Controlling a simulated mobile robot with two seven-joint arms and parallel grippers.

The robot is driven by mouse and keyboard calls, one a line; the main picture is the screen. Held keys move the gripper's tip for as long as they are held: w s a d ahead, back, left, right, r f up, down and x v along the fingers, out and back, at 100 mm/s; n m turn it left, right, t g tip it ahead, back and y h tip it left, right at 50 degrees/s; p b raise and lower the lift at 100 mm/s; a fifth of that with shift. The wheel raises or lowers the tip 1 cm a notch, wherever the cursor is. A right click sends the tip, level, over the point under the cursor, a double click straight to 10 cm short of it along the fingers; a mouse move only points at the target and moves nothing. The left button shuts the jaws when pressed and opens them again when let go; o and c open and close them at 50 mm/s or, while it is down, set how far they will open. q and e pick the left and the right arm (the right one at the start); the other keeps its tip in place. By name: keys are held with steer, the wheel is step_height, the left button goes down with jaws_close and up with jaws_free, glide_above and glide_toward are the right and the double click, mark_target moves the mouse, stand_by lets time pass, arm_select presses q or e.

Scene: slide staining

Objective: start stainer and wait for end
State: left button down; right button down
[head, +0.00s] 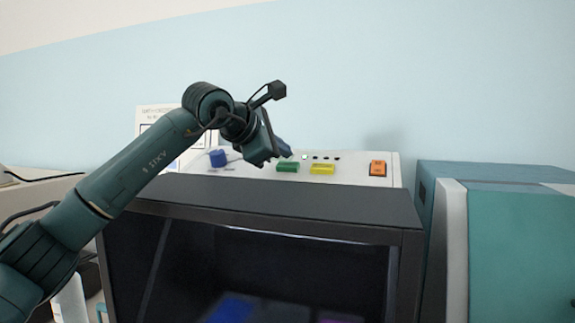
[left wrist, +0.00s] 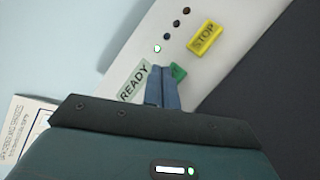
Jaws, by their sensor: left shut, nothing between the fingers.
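The stainer (head: 300,205) is a dark cabinet with a glass front and a white control panel (head: 350,165) on top. The panel has a green button (head: 287,167) and a yellow button (head: 322,170), which reads STOP in the left wrist view (left wrist: 203,38). One of several small indicator lamps (left wrist: 157,48) is lit, and a READY label (left wrist: 133,82) is beside the fingers. My left gripper (head: 284,149) is shut and empty, with its fingertips just above the green button. In the left wrist view the fingers (left wrist: 162,80) partly cover the green button (left wrist: 178,72); I cannot tell whether they touch it. My right gripper is out of view.
A blue knob (head: 218,158) sits at the panel's left and an orange switch (head: 378,168) at its right. A teal machine (head: 520,240) stands close on the right. A printed sheet (head: 155,120) is behind the panel, against the pale blue wall.

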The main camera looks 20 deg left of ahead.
arm_select(q)
steer(key=shift+f, duration=0.1)
steer(key=shift+w+f, duration=0.2)
steer(key=shift+f, duration=0.1)
